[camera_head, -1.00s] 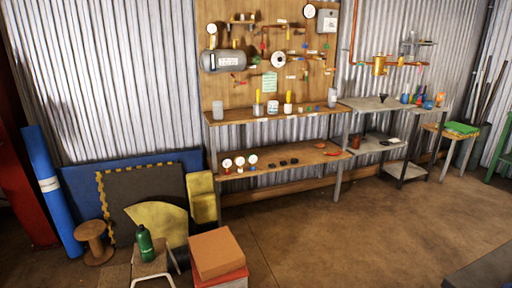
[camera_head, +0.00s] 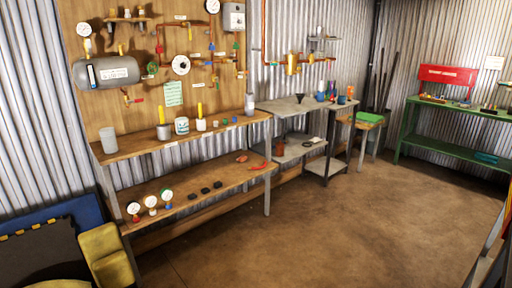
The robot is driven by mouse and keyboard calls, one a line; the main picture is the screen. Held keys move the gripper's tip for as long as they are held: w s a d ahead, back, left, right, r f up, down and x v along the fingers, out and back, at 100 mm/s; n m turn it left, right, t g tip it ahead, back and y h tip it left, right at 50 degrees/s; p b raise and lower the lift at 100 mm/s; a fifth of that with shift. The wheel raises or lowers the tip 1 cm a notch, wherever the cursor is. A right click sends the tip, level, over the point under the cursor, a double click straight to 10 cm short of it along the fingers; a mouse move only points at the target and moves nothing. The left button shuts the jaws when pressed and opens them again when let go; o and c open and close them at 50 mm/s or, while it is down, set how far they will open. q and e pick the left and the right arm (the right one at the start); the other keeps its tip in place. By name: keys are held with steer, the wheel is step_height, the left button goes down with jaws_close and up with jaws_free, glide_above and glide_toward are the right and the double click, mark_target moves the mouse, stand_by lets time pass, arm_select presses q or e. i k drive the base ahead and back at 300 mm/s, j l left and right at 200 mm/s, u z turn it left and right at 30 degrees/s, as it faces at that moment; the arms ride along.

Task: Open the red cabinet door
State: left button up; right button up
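No cabinet with a door is clearly recognisable in the head view. A red panel or box (camera_head: 448,75) stands at the back of a green bench (camera_head: 455,147) at the far right; I cannot tell whether it has a door. Neither of my grippers is in view.
A wooden shelf bench (camera_head: 190,190) with cups, gauges and small black parts stands along the left wall under a pipe board (camera_head: 130,45). Grey tables (camera_head: 290,108) and a stool with a green item (camera_head: 367,117) follow. The brown floor (camera_head: 340,225) is open in the middle.

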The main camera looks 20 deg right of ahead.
mark_target(459, 76)
steer(key=i+l+z, duration=0.15)
steer(key=i+z, duration=0.35)
steer(key=i+j+z, duration=0.1)
steer(key=i+z, duration=0.4)
steer(key=i+j+z, duration=0.15)
steer(key=i+z, duration=0.25)
steer(key=i, duration=1)
steer(key=i+z, duration=0.25)
steer(key=i, duration=0.4)
steer(key=i+z, duration=0.3)
steer(key=i, duration=0.4)
steer(key=i+j+z, duration=0.15)
steer(key=i, duration=1.2)
steer(key=i+l+u, duration=0.1)
steer(key=i, duration=0.35)
steer(key=i+l+u, duration=0.1)
steer(key=i, duration=0.3)
steer(key=i+l+u, duration=0.1)
steer(key=i+l, duration=0.15)
steer(key=i, duration=0.15)
steer(key=i+l+u, duration=0.2)
steer(key=i+l, duration=0.5)
steer(key=k+l, duration=0.05)
